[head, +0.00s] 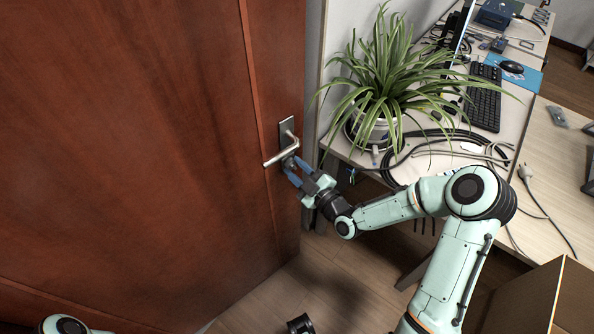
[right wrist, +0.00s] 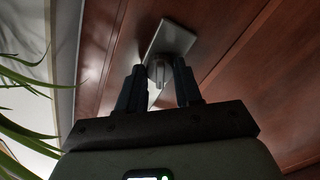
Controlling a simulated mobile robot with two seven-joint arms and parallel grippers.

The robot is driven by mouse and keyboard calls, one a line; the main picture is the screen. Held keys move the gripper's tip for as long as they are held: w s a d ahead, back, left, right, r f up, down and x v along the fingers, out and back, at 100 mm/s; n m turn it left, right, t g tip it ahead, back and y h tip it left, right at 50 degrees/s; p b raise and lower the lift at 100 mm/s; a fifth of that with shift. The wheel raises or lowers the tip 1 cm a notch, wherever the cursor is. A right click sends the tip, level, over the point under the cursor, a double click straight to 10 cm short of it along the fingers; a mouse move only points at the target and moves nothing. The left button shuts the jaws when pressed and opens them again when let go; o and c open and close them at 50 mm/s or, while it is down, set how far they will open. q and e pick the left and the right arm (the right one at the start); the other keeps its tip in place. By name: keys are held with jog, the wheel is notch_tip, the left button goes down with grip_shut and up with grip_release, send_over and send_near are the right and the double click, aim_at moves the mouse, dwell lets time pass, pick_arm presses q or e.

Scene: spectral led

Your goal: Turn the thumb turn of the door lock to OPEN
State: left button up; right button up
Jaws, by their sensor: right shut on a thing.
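The brown door (head: 120,130) fills the left of the head view. A metal lock plate (head: 286,127) with a lever handle (head: 279,156) is near its right edge. My right gripper (head: 289,163) reaches the lock just below the lever, its blue fingers toward the door. In the right wrist view the small metal thumb turn (right wrist: 159,73) sits at the end of the plate (right wrist: 174,40), between the two dark fingers (right wrist: 160,82), which are shut on it. In the head view the thumb turn is mostly hidden. My left gripper is out of view.
Right of the door, a desk (head: 346,152) holds a spider plant in a pot (head: 370,128), black cables (head: 402,160), and a keyboard (head: 484,98). The plant's leaves hang near the lock. A cardboard box (head: 575,300) is at the lower right.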

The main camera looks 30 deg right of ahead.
dwell(0.3)
jog(key=o, duration=1)
jog(key=shift+o, duration=0.2)
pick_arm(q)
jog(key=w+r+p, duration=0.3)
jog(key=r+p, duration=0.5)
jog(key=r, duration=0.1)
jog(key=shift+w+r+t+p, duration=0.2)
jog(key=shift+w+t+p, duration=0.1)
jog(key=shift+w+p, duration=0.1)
pick_arm(e)
jog(key=s+d, duration=0.2)
jog(key=s, duration=1.1)
jog(key=shift+d, duration=0.2)
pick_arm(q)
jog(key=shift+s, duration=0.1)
pick_arm(e)
jog(key=shift+s, duration=0.1)
